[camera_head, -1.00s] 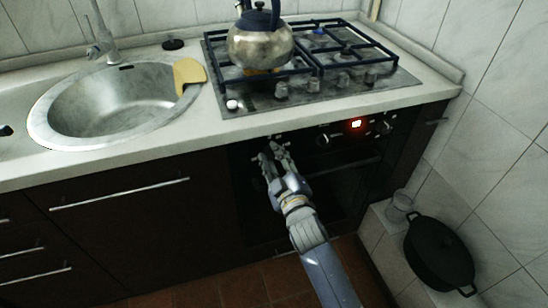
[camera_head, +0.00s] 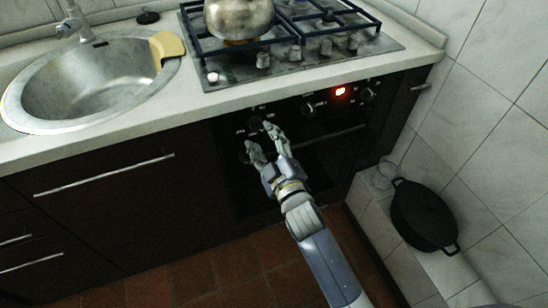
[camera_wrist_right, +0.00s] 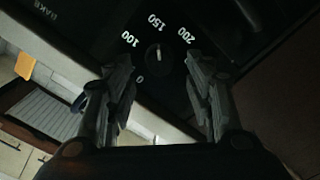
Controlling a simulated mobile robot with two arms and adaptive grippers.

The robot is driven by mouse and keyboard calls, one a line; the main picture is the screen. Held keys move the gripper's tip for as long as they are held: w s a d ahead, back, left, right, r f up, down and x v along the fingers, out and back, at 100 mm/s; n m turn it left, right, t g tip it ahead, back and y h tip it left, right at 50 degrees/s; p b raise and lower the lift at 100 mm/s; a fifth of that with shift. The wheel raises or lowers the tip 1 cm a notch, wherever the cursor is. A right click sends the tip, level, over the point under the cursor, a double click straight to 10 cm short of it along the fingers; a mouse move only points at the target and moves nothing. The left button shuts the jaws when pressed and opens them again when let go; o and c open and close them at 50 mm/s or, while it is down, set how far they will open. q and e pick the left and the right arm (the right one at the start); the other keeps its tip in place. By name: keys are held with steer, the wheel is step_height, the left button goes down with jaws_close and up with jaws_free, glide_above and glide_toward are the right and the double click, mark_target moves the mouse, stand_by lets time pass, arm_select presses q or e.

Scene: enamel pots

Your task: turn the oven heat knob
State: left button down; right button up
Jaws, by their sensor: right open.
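The oven heat knob (camera_wrist_right: 158,57) is a dark round dial in the right wrist view, with a pale pointer mark and the numbers 0, 100, 150 and 200 around it. The pointer lies close to the 150 side. In the head view the knob (camera_head: 254,123) is small and dark at the left of the oven's control panel. My right gripper (camera_head: 260,136) is open in front of the panel. In the wrist view its fingers (camera_wrist_right: 158,65) appear on either side of the knob, with nothing between them; contact is not visible. My left gripper is not in view.
The counter edge (camera_head: 150,125) runs just above the panel. A kettle (camera_head: 240,18) stands on the gas hob. A black pot (camera_head: 423,215) sits low at the right.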

steer(key=v, duration=0.7)
steer(key=shift+s, duration=0.3)
steer(key=shift+d, duration=0.1)
